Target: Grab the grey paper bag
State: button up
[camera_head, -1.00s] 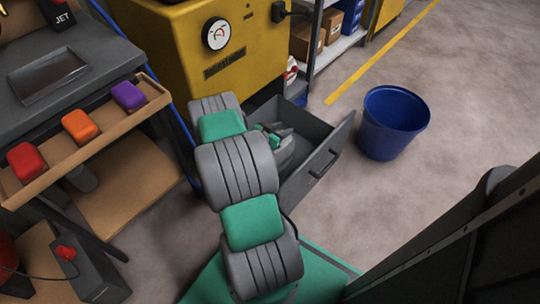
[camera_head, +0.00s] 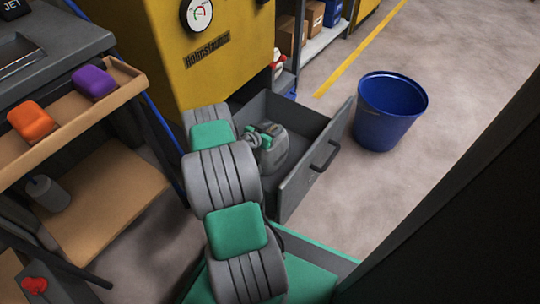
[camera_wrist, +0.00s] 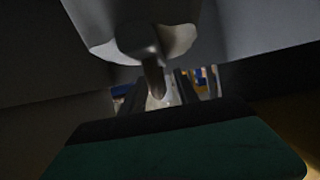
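My arm reaches into an open grey drawer (camera_head: 318,128) below the yellow machine. My gripper (camera_head: 268,135) is at its end, over or inside the drawer, small and partly hidden by my arm links. I cannot make out its fingertips or whether they are open. A rounded grey shape (camera_head: 288,152) shows beside it in the drawer; I cannot tell if it is the grey paper bag or part of my wrist. In the dark wrist view a pale, rounded form (camera_wrist: 110,35) with a short cylinder hangs close at the top, above a green and black part of mine. No paper bag is clearly recognisable.
The yellow machine (camera_head: 160,45) stands behind the drawer. A blue bucket (camera_head: 388,112) stands on the floor to the right. A bench with a wooden tray (camera_head: 75,122) holding orange and purple blocks is at left. Floor is free around the bucket.

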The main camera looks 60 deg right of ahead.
jog(key=shift+x, duration=0.75)
grip_shut()
dwell(0.8)
